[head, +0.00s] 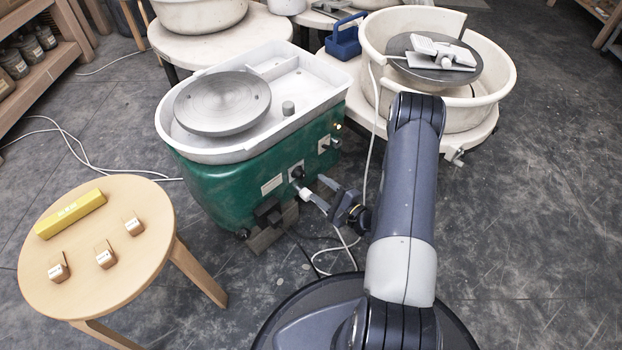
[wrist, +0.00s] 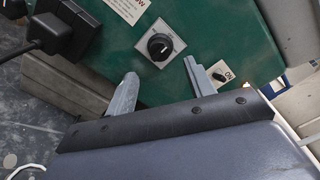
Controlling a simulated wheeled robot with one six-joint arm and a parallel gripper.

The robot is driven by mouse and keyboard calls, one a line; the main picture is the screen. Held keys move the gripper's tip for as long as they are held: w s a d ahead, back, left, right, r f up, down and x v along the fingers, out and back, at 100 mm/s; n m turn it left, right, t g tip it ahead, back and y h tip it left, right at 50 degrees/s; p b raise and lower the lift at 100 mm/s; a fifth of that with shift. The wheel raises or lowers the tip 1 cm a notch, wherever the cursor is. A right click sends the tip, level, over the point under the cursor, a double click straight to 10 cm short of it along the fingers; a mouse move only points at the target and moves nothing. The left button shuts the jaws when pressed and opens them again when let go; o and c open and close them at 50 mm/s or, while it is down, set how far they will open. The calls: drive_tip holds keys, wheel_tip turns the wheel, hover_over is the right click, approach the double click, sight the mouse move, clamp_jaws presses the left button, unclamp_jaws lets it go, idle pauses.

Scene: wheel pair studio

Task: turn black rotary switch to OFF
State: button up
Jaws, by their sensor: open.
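The black rotary switch (wrist: 159,47) sits on a pale square plate on the green side of the pottery wheel (head: 225,190). It has a short white mark; I cannot read its setting. In the head view the black switch (head: 297,172) shows just beyond my fingers. My gripper (wrist: 159,69) is open in the wrist view, one finger at lower left and the other at lower right of the switch. The fingertips look short of the knob, with nothing between them. My gripper (head: 315,190) also shows in the head view, facing the green housing.
A small toggle (wrist: 218,76) marked ON is close to the right finger. A black plug (wrist: 60,35) with a cable is at the left. Cables lie on the floor.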

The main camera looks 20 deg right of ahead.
drive_tip(key=shift+p+v, duration=0.45)
drive_tip(key=shift+v, duration=1.7)
